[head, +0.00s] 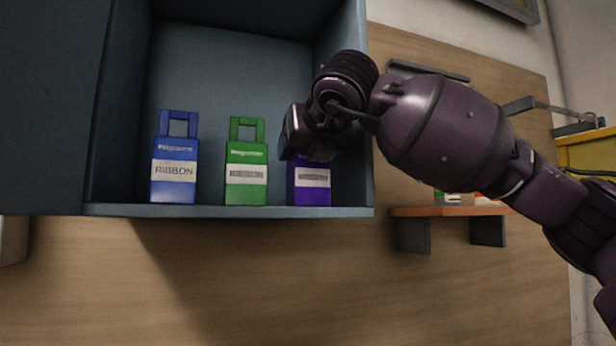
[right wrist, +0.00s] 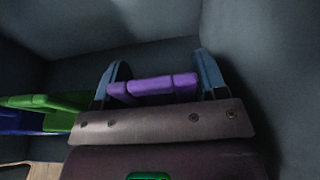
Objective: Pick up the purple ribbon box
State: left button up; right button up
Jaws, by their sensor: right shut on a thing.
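The purple ribbon box (head: 309,187) stands upright on the shelf of the open cabinet, at the right end of a row. Its upper part is hidden behind my right gripper (head: 296,135) in the head view. In the right wrist view its purple handle (right wrist: 154,87) lies between the two fingers of my right gripper (right wrist: 160,84), which is shut on it. The box still appears to be at shelf level. My left gripper is not in view.
A green ribbon box (head: 246,174) and a blue ribbon box (head: 175,172) stand to the left on the cabinet shelf (head: 230,211). The cabinet's right wall is close to my right gripper. A small orange shelf (head: 450,211) is on the wooden wall at right.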

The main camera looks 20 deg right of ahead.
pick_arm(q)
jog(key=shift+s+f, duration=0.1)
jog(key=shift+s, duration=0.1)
pick_arm(e)
jog(key=shift+s+a+r, duration=0.15)
jog(key=shift+r, duration=0.3)
notch_tip(320, 180, up, 6)
jog(key=shift+s+a+r, duration=0.1)
jog(key=shift+s+a, duration=0.1)
jog(key=shift+s, duration=0.05)
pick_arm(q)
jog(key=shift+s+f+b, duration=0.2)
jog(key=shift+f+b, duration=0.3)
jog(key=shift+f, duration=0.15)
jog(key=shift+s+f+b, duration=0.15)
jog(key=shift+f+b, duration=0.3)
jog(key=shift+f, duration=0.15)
pick_arm(e)
jog(key=s+a, duration=0.3)
jog(key=s, duration=0.2)
jog(key=s+a, duration=0.4)
jog(key=s, duration=0.1)
jog(key=s+a, duration=0.4)
jog(key=s, duration=0.1)
jog(key=shift+a, duration=0.25)
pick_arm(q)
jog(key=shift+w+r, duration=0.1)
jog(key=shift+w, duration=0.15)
pick_arm(e)
jog(key=shift+d, duration=0.1)
